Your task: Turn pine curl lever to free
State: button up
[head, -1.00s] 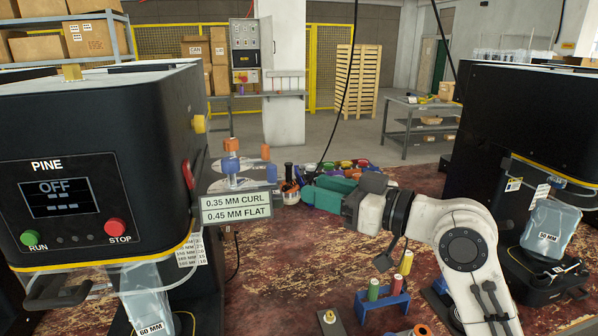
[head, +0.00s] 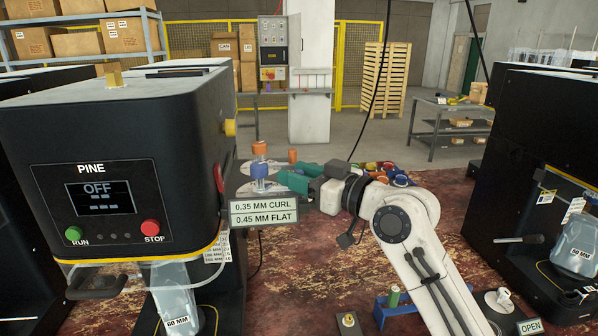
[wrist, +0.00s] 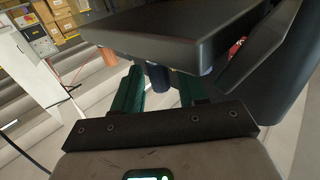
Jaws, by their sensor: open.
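The PINE machine (head: 110,140) stands at the left in the head view, its display reading OFF. Beside its right side are an orange knob above a blue one (head: 260,170) and another orange knob (head: 292,156), over pale round plates. I cannot tell which of these is the curl lever. My gripper (head: 284,180) has green fingers, open, pointing left at the blue knob, close to it. In the wrist view the blue knob (wrist: 158,76) shows between and beyond the two open fingers, under a dark overhanging part; an orange knob (wrist: 108,57) shows to the left.
A sign (head: 264,212) reading 0.35 MM CURL, 0.45 MM FLAT sits just below the knobs, close under my gripper. A red part (head: 218,178) and a yellow knob (head: 230,128) stick out of the machine's side. Another black machine (head: 545,140) stands at the right.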

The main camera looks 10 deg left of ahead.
jog(key=shift+a, duration=0.1)
jog(key=shift+c, duration=0.4)
grip_shut()
